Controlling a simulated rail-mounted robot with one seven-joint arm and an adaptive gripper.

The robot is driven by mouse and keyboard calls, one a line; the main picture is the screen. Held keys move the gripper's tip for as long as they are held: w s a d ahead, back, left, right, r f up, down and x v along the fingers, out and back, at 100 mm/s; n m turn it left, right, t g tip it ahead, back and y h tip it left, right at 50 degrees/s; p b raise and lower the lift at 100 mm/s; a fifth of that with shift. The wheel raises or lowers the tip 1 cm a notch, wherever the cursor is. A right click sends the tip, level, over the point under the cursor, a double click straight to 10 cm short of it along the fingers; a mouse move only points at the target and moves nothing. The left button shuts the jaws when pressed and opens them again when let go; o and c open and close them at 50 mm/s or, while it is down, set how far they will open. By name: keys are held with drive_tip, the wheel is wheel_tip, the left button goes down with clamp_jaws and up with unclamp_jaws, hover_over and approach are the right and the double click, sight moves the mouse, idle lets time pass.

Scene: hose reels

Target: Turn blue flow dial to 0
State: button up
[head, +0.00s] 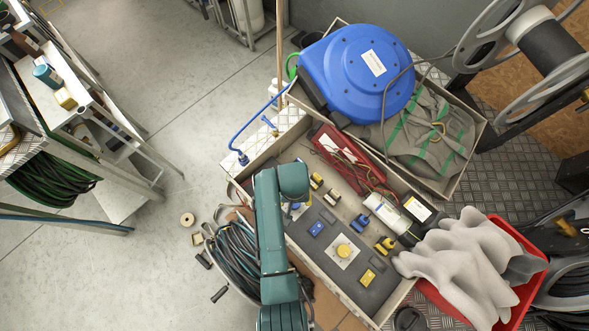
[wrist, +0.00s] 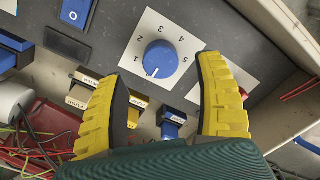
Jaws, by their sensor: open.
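The blue flow dial (wrist: 160,58) sits on a white plate (wrist: 187,25) in the wrist view, with the numbers 1 to 5 readable around it. Its pale pointer mark faces the lower edge of the picture, slightly left; I cannot make out a 0. My gripper (wrist: 163,72) is open, with its two yellow fingers apart on either side below the dial. Nothing is between the fingers, and they do not appear to touch the dial. In the head view, my arm mostly covers the dial, and only a bit of its white plate and blue shows beside it.
A yellow dial (head: 343,250) on its own white plate and a blue rocker switch (head: 317,229) share the dark panel. Several blue and yellow connectors line its edge. A red tray (head: 345,158) with wires and a large blue hose reel (head: 357,72) stand behind.

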wheel_tip(320, 180, up, 7)
idle(0.7)
